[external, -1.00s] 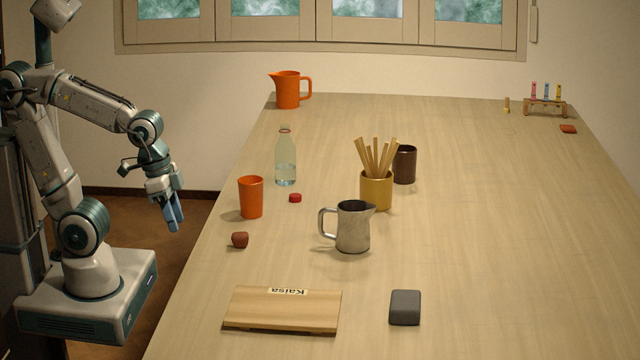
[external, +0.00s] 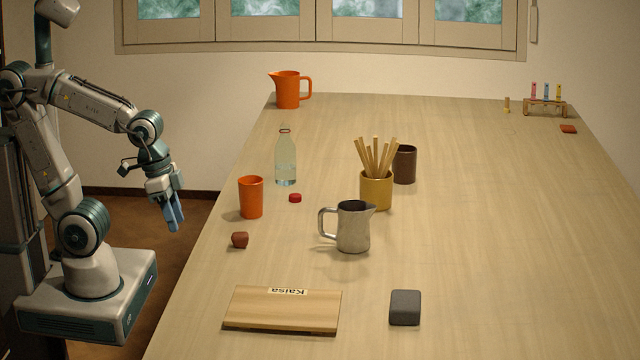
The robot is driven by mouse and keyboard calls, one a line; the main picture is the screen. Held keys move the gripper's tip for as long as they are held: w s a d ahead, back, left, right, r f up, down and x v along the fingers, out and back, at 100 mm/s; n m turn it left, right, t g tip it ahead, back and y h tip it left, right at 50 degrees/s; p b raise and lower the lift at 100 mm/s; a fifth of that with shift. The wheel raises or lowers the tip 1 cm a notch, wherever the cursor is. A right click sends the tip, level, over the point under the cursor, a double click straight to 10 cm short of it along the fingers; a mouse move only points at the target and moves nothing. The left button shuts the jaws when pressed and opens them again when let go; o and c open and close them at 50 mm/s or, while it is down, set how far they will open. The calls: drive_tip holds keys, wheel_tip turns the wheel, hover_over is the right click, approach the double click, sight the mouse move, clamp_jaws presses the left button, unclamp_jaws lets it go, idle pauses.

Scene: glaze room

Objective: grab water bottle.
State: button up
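The water bottle (external: 286,160) is clear with water in its lower part. It stands upright on the table, left of the middle, with no cap on its mouth. A small red cap (external: 295,198) lies on the table just in front of it. My gripper (external: 174,218) hangs with its blue fingers pointing down, off the left side of the table and well left of the bottle. It touches nothing. The fingers overlap in this view, so I cannot tell whether they are open or shut.
An orange cup (external: 251,198) stands close to the bottle, in front and left. A small brown lump (external: 240,240), a metal pitcher (external: 353,228), a yellow stick holder (external: 376,192) and a dark cup (external: 405,165) stand nearby. An orange jug (external: 288,90) is behind. The table's (external: 500,220) right side is mostly clear.

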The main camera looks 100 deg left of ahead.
idle(0.3)
drive_tip(key=o, duration=0.9)
drive_tip(key=w+a+r+n+t+y+p, duration=0.1)
drive_tip(key=w+a+r+y, duration=0.1)
drive_tip(key=w+a, duration=0.5)
drive_tip(key=w+a+r+n+t+y+p, duration=0.1)
drive_tip(key=w+a+r+t+y, duration=0.1)
drive_tip(key=w+a, duration=0.5)
drive_tip(key=t+y+p, duration=0.1)
drive_tip(key=t+p, duration=0.2)
drive_tip(key=t, duration=0.1)
approach(292, 155)
drive_tip(key=w+d, duration=0.2)
drive_tip(key=d, duration=0.2)
drive_tip(key=s+a+f+t+h+p, duration=0.1)
drive_tip(key=s+a+t+h, duration=0.15)
drive_tip(key=s+a, duration=0.45)
drive_tip(key=shift+t, duration=0.35)
drive_tip(key=x, duration=0.4)
drive_tip(key=p+x, duration=0.1)
drive_tip(key=x, duration=0.8)
drive_tip(key=shift+w+a+f, duration=0.1)
drive_tip(key=shift+a+f, duration=0.2)
drive_tip(key=shift+a, duration=0.15)
